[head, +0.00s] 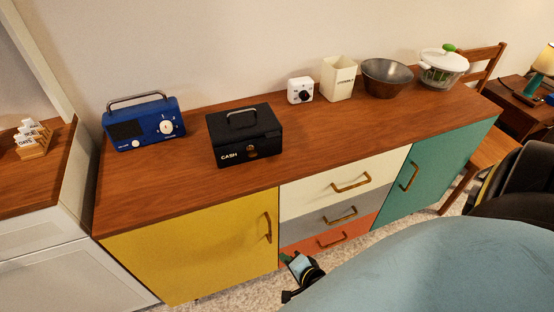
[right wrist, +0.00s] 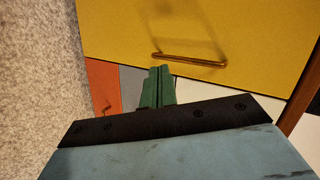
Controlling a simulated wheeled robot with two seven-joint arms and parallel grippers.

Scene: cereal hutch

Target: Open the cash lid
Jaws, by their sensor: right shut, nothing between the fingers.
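The black cash box (head: 243,135) stands on the wooden top of the sideboard, with "CASH" and a round brass-coloured lock on its front. Its lid (head: 243,118) is closed, and a dark handle (head: 241,117) shows on top. My right gripper (head: 286,258) is low in front of the sideboard, below the top and near the drawers, well apart from the box. In the right wrist view its green fingers (right wrist: 158,86) are together with nothing between them, near the yellow door's handle (right wrist: 188,59). My left gripper is not in view.
On the sideboard (head: 180,185) stand a blue radio (head: 145,124) left of the box, and a white timer (head: 300,90), cream canister (head: 338,79), brown bowl (head: 386,78) and salad spinner (head: 442,67) to the right. Handles stick out from the yellow door (head: 200,255) and drawers (head: 335,185).

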